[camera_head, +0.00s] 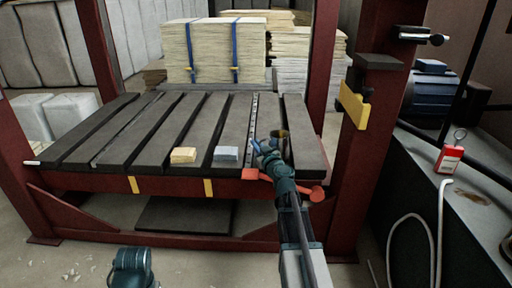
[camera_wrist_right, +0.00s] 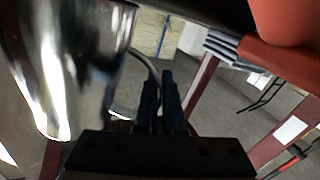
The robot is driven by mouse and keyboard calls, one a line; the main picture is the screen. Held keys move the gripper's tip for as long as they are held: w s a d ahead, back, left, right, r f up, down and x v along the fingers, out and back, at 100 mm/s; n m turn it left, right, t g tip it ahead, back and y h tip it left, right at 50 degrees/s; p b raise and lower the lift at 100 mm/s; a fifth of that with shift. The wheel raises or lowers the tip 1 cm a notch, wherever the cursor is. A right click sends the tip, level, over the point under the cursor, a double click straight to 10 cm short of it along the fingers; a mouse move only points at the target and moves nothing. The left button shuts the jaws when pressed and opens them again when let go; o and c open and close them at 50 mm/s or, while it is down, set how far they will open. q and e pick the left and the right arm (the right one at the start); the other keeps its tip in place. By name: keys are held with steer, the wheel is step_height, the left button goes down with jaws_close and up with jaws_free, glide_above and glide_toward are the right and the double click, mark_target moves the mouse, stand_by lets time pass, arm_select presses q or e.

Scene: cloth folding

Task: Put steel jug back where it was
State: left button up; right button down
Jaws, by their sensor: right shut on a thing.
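The steel jug (camera_wrist_right: 70,65) fills the left of the right wrist view, shiny and close to the camera. Its curved handle (camera_wrist_right: 153,70) runs to the dark fingers of my right gripper (camera_wrist_right: 160,100), which is shut on it. In the head view my right gripper (camera_head: 262,147) is over the right part of the slatted press bed, near its front edge. The jug (camera_head: 281,135) shows there only as a small, dark, partly hidden form beside the gripper. Whether its base touches the bed is unclear. My left gripper is not in view.
The slatted bed (camera_head: 115,134) carries a yellow block (camera_head: 183,155) and a grey-blue block (camera_head: 226,153) near its front. Red posts (camera_head: 100,45) frame it. A red handle (camera_head: 317,193) sticks out at the front right. Stacked sheets (camera_head: 213,50) stand behind. A grey bench (camera_head: 440,190) is at right.

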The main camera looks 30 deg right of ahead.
steer(key=c, duration=1.5)
jaws_free()
steer(key=shift+f, duration=0.1)
steer(key=o, duration=0.5)
steer(key=shift+s, duration=0.15)
steer(key=s, duration=0.4)
steer(key=s+a, duration=0.1)
steer(key=s, duration=0.6)
steer(key=shift+s+a+r, duration=0.2)
steer(key=shift+s+a, duration=0.1)
steer(key=shift+s, duration=0.05)
